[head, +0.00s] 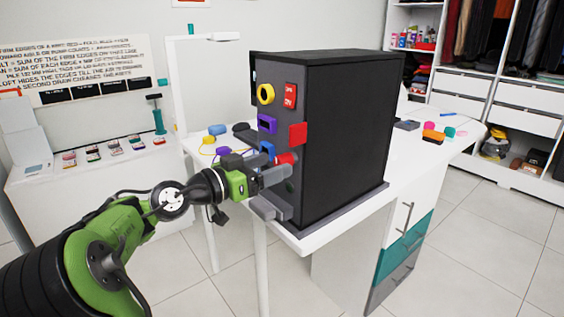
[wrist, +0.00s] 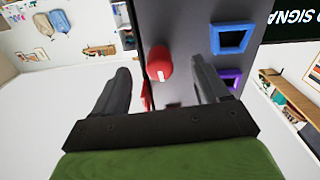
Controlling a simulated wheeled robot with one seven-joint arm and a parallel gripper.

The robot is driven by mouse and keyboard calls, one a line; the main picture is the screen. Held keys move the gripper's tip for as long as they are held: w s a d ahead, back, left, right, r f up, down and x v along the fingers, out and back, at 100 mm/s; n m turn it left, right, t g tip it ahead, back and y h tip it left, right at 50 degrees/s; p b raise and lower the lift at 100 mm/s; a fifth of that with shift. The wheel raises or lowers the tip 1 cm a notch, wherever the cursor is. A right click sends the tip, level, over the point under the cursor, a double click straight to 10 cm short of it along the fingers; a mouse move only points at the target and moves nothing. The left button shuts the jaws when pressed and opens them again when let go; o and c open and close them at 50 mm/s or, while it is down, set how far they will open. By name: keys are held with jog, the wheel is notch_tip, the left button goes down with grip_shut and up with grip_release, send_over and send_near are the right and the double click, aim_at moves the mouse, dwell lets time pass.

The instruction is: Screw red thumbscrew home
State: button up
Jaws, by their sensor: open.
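The red thumbscrew (head: 286,158) is on the front face of the black cabinet (head: 345,135), low down, partly hidden behind my gripper. In the wrist view the thumbscrew (wrist: 158,64) is a round red knob with a white mark. My gripper (head: 276,169) is at the cabinet's front face. Its jaws are open, with one dark finger on each side of the thumbscrew in the wrist view and a visible gap on both sides. The fingers do not appear to touch it. How deep the thumbscrew sits cannot be told.
The cabinet front also has a yellow ring (head: 265,94), a red switch (head: 290,96), a purple frame (head: 267,124), a red block (head: 298,133) and a blue frame (wrist: 231,38). The cabinet stands on a white table (head: 340,228). Small coloured items lie beyond it. An open wardrobe stands back right.

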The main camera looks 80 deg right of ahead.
jog(key=v, duration=0.5)
jog(key=shift+w+a, duration=0.15)
jog(key=shift+a, duration=0.05)
dwell(0.6)
